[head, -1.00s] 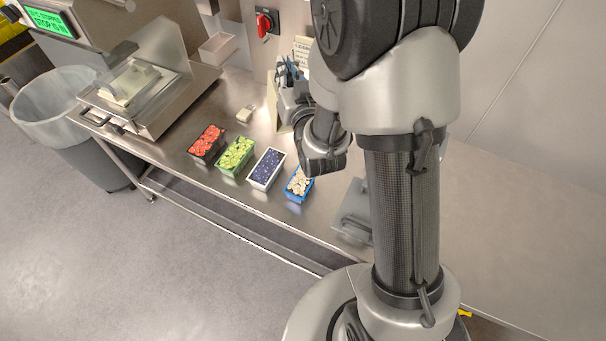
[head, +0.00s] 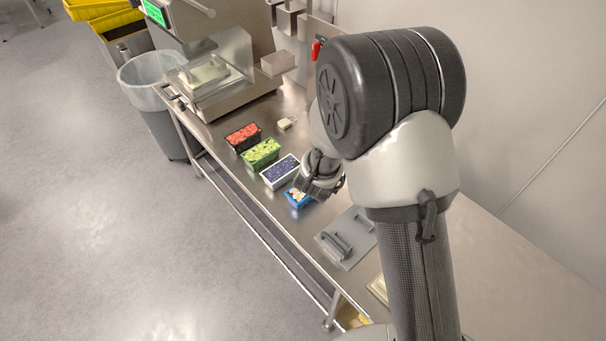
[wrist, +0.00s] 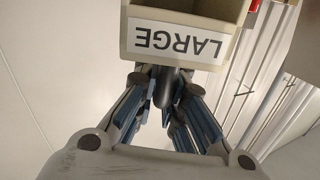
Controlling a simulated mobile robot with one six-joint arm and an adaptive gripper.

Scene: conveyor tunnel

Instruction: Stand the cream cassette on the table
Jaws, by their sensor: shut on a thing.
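The cream cassette (wrist: 185,12) fills the top of the wrist view. It is an open box with a white label reading "LARGE", which appears upside down. My gripper (wrist: 165,88) is shut on its lower part, just under the label. The cassette's upper end runs out of the picture. In the head view my arm hides the fingers and the cassette. The steel table (head: 310,222) runs diagonally across the head view. I cannot tell the cassette's height above it.
Punnets of red (head: 243,137), green (head: 261,153), dark blue (head: 281,171) and pale (head: 298,197) food line the table. A grey plate with a handle (head: 345,238) lies nearer. A sealing machine (head: 215,75) and a lined bin (head: 155,85) stand at the far end.

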